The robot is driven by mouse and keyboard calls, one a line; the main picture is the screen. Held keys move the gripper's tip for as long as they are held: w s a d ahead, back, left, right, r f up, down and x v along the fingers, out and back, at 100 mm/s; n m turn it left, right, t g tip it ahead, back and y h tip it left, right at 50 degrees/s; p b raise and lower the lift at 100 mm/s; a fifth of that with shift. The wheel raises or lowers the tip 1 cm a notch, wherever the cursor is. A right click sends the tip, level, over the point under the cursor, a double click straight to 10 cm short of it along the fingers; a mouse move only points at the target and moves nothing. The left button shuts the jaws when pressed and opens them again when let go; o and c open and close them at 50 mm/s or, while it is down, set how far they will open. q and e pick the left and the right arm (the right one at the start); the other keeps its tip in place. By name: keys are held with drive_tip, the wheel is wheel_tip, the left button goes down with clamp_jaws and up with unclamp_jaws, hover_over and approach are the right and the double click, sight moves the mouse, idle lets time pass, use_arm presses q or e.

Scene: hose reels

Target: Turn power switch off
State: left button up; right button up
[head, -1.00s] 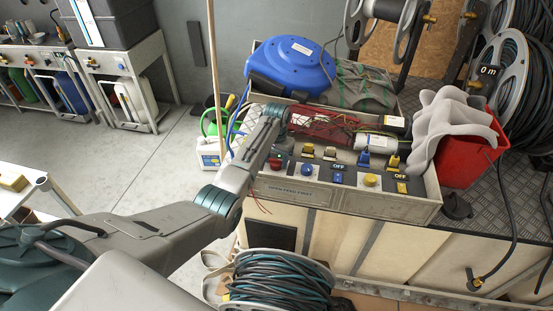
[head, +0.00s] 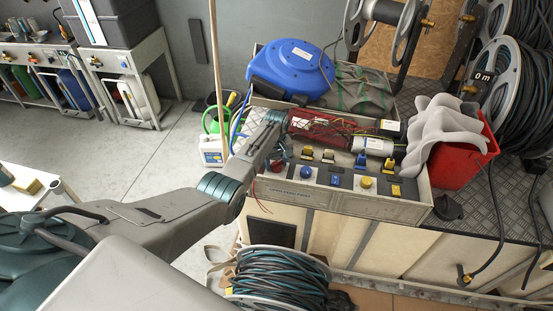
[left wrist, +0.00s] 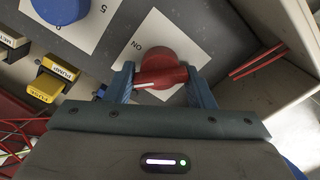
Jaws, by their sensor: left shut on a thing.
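The red power switch (left wrist: 164,62) is a round rotary knob with a raised grip bar, on a white plate marked ON in the left wrist view. A white line on the bar lies towards the picture's left. My left gripper (left wrist: 161,87) has its two blue-grey fingers on either side of the bar, shut on it. In the head view my left gripper (head: 273,158) reaches down to the left end of the control panel (head: 385,192) and partly hides the red knob there. My right gripper is not in view.
A blue knob (head: 306,172) and a yellow knob (head: 366,183) sit on the same panel. Yellow blocks (left wrist: 46,86) and red wires (left wrist: 258,62) are near the gripper. A blue reel (head: 291,68) and a red bucket (head: 465,160) stand behind and right.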

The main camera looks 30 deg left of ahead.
use_arm(q)
drive_tip(key=n+p, duration=0.1)
drive_tip(key=n, duration=0.3)
drive_tip(key=shift+r+p, duration=0.15)
drive_tip(key=shift+p, duration=0.25)
drive_tip(key=n, duration=0.3)
drive_tip(key=shift+p, duration=0.4)
drive_tip(key=shift+n, duration=0.4)
drive_tip(key=shift+s+n, duration=0.1)
drive_tip(key=shift+n, duration=0.2)
drive_tip(key=o, duration=0.7)
